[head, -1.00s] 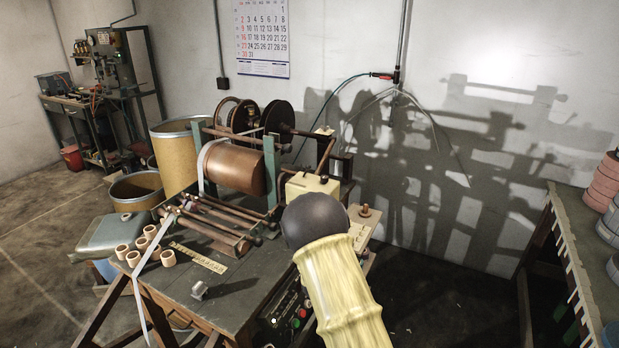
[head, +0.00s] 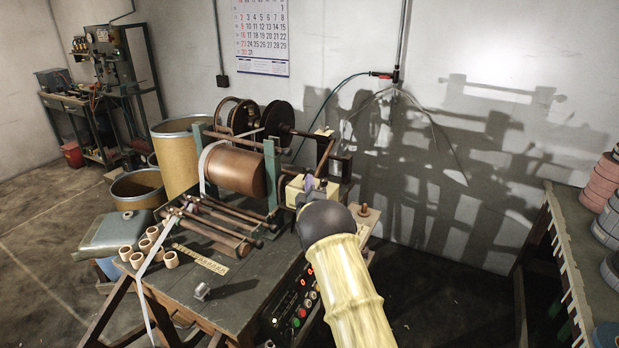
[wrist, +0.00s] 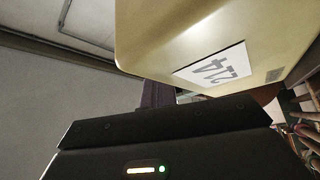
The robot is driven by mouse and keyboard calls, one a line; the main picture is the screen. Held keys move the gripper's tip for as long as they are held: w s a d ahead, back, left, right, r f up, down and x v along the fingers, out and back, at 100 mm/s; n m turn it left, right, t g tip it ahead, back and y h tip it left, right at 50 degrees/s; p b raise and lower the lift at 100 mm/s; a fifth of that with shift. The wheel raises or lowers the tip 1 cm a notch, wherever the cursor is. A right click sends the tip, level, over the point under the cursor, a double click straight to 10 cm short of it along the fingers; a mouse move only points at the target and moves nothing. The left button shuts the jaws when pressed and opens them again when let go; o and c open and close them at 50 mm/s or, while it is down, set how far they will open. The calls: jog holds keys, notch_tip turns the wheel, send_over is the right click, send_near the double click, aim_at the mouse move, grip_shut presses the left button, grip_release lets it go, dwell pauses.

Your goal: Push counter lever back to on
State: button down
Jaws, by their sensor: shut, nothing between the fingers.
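The counter is a cream box (head: 293,192) at the right end of the winding machine on the bench. In the wrist view the cream box (wrist: 200,35) fills the upper right, with a white label that reads upside down, seemingly 2214. My gripper (head: 311,184) is at the box, partly behind my dark wrist. In the wrist view its dark purple fingers (wrist: 158,94) are shut and lie just under or against the box edge; I cannot tell whether they touch. I cannot make out the lever or its position in either view.
The copper drum (head: 236,172) and rollers stand left of the box. A control panel (head: 296,304) with red digits and buttons is on the bench front. Several small tan spools (head: 151,233) lie at left. A shelf (head: 575,250) stands at far right.

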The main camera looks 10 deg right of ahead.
jog(key=shift+w+r, duration=0.15)
jog(key=shift+w, duration=0.5)
